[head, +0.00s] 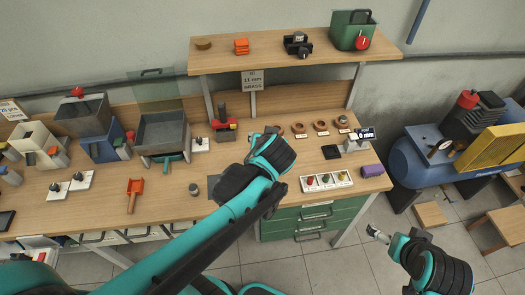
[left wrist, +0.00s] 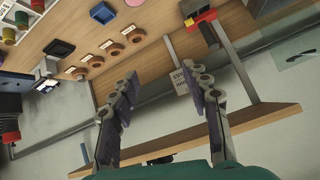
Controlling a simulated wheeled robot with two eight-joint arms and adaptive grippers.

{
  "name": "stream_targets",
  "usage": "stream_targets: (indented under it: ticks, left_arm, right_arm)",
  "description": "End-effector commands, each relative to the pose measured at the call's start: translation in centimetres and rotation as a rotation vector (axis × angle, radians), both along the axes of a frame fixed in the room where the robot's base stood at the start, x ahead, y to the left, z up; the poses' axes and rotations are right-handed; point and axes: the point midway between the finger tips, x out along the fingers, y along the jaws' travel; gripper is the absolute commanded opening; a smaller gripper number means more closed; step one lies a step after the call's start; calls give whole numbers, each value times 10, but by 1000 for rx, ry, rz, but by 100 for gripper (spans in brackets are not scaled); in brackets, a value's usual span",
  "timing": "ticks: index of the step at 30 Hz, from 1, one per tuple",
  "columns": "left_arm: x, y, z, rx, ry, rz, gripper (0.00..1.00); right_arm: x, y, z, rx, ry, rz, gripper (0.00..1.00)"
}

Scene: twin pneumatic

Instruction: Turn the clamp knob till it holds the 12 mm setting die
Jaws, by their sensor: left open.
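A small red-and-black device (head: 224,124), possibly the clamp, stands at the back of the bench, left of my left gripper. It also shows in the left wrist view (left wrist: 201,16), partly cut off at the top. I cannot make out its knob. Several brown rings (head: 298,128) lie behind small labels to the right; the left wrist view shows them too (left wrist: 115,49). I cannot tell which piece is the 12 mm setting die. My left gripper (left wrist: 168,58) is open and empty above the bench; its fingertips are hard to see in the head view. My right gripper (head: 378,234) hangs beyond the bench's front right.
A shelf (head: 290,56) with small items overhangs the back, with a sign card (head: 252,80) below it. A grey bin (head: 163,133) stands left. A white tray (head: 326,180) and purple block (head: 372,171) lie right. A blue compressor (head: 420,158) stands beyond the bench.

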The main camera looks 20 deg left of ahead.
Motion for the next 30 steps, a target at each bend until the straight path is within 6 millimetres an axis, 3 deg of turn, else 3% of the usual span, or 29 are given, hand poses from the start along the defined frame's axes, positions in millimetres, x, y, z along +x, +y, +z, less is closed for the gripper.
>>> stream_targets:
  ticks: [7, 24, 26, 30]
  left_arm:
    - [-16, -3, -13, -24, 36, -32, 47]
    - [-18, -3, -16, -30, 42, -38, 47]
    - [-25, -4, -23, -40, 55, -50, 47]
    - [-61, -14, -59, -103, 116, -129, 47]
  right_arm:
    - [0, 0, -9, 0, 0, 0, 100]
    - [0, 0, -11, 0, 0, 0, 100]
    - [0, 0, -17, 0, 0, 0, 100]
    - [0, 0, -43, 0, 0, 0, 100]
